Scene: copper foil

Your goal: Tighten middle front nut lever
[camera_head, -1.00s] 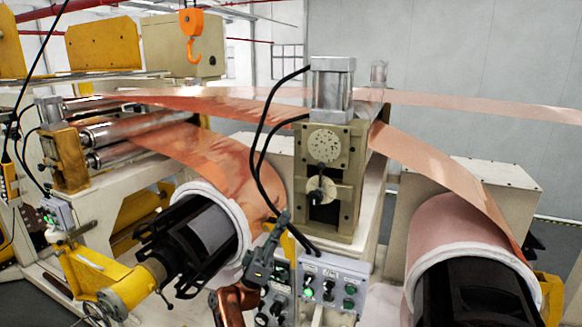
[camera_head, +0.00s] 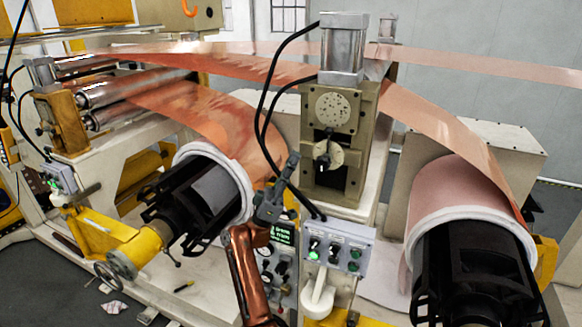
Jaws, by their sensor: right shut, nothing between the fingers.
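A beige-green block (camera_head: 366,150) stands in the middle of the machine. Its front bears a round speckled plate and, below it, a light disc with a dark lever (camera_head: 322,160). Which part is the middle front nut lever is not certain, but this one is central. My right gripper (camera_head: 292,157), dark grey on a copper-coloured arm, points upward just left of the disc in the picture. It is shut and holds nothing. I cannot tell its depth from the lever, and no contact shows. My left gripper is not in view.
A control box (camera_head: 338,248) with buttons and a dark panel stand close beside my right arm. Black cables (camera_head: 264,110) hang left of the block. Large copper foil rolls stand at the left (camera_head: 243,170) and right (camera_head: 460,190). A metal cylinder (camera_head: 342,50) tops the block.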

